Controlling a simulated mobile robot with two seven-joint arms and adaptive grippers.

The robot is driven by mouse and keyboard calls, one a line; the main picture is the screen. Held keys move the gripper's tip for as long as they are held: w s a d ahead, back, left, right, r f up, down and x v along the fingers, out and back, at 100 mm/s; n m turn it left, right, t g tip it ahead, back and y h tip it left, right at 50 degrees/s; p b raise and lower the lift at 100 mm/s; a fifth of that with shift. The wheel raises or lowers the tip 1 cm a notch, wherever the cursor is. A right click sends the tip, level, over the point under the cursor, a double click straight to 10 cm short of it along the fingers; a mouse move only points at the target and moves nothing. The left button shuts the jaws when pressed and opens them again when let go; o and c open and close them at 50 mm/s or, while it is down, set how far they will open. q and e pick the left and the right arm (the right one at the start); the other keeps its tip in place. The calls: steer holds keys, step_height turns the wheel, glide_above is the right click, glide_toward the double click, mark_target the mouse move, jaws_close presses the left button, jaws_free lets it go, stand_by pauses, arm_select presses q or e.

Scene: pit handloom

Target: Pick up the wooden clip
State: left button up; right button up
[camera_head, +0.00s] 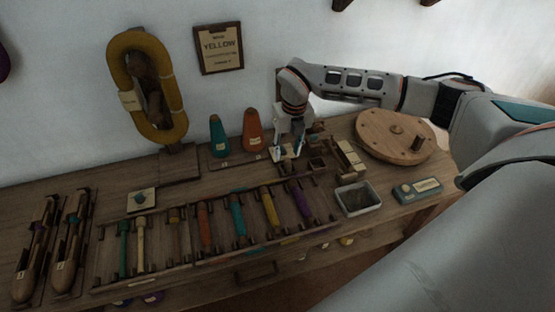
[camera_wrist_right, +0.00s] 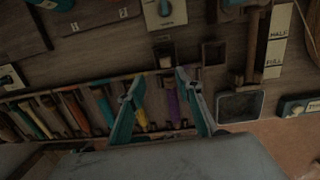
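My right gripper (camera_head: 287,154) is over the back middle of the wooden bench, pointing down. In the right wrist view its two fingers (camera_wrist_right: 160,76) are spread apart with nothing held between them. A small brown wooden piece (camera_wrist_right: 164,58), which may be the wooden clip, sits in a small dark holder just beyond the fingertips in that view. I cannot make out its shape well enough to be sure. In the head view the gripper partly covers this spot. My left gripper is not in view.
A rack of coloured bobbins (camera_head: 237,214) lies in front of the gripper. An empty square holder (camera_wrist_right: 214,53) is beside the brown piece. Teal (camera_head: 218,135) and orange (camera_head: 252,130) cones stand to the left. A grey tray (camera_head: 358,199) and round wooden disc (camera_head: 396,137) are to the right.

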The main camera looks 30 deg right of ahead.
mark_target(288, 160)
steer(key=shift+w+d+r, duration=0.25)
steer(key=shift+w+d, duration=0.1)
steer(key=shift+d, duration=0.25)
steer(key=shift+d+f+h, duration=0.1)
steer(key=shift+f+h, duration=0.1)
steer(key=shift+h, duration=0.1)
steer(key=f, duration=0.4)
steer(key=f+b, duration=0.1)
steer(key=f, duration=0.1)
steer(key=shift+w+f, duration=0.3)
steer(key=shift+f, duration=0.05)
steer(key=shift+w+f, duration=0.15)
steer(key=shift+f, duration=0.15)
steer(key=shift+r, duration=0.1)
steer(key=c, duration=0.9)
